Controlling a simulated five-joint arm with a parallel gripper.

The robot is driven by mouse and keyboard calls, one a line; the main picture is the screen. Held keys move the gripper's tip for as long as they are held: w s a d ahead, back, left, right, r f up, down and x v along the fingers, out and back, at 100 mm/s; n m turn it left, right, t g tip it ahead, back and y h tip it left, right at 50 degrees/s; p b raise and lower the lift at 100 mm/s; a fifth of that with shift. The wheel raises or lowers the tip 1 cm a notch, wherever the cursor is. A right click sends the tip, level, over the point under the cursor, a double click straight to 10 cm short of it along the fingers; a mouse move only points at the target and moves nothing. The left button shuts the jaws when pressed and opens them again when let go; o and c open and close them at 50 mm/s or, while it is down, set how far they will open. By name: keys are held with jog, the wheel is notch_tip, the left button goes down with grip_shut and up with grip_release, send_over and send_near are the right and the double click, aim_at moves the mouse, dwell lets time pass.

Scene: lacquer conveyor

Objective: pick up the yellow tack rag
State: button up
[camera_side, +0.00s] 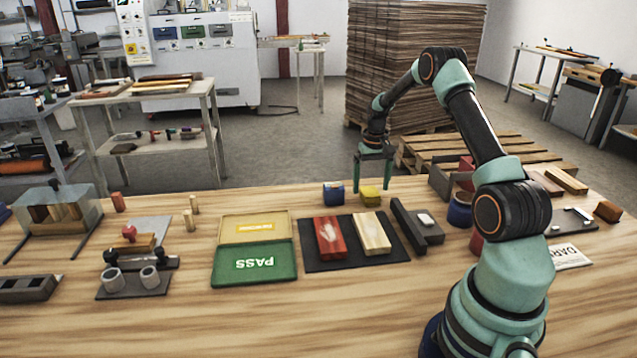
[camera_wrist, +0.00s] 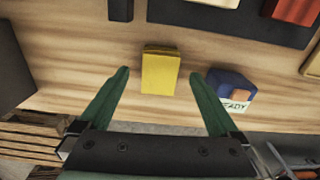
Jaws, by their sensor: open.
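The yellow tack rag (camera_side: 371,195) is a small folded block lying on the wooden bench near its far edge. In the wrist view the yellow tack rag (camera_wrist: 161,70) lies flat between and just beyond the green fingers. My gripper (camera_side: 372,188) is open, pointing down around or just above the rag in the side view. In the wrist view my gripper (camera_wrist: 160,85) has a finger on each side of the rag, with a gap on both sides. I cannot tell its exact height above the bench.
A blue box (camera_side: 333,193) labelled READY (camera_wrist: 231,92) stands close to the rag, near one finger. A dark mat (camera_side: 311,261) with a red block (camera_side: 330,238) and a pale wooden block (camera_side: 371,233) lies on the near side. A dark bar (camera_side: 408,226) stands beside the mat.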

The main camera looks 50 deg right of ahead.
aim_at(371, 192)
jog(key=shift+f, duration=0.85)
jog(key=shift+c, duration=0.3)
jog(key=c, duration=1.4)
notch_tip(371, 192, up, 20)
jog(key=shift+r, duration=0.1)
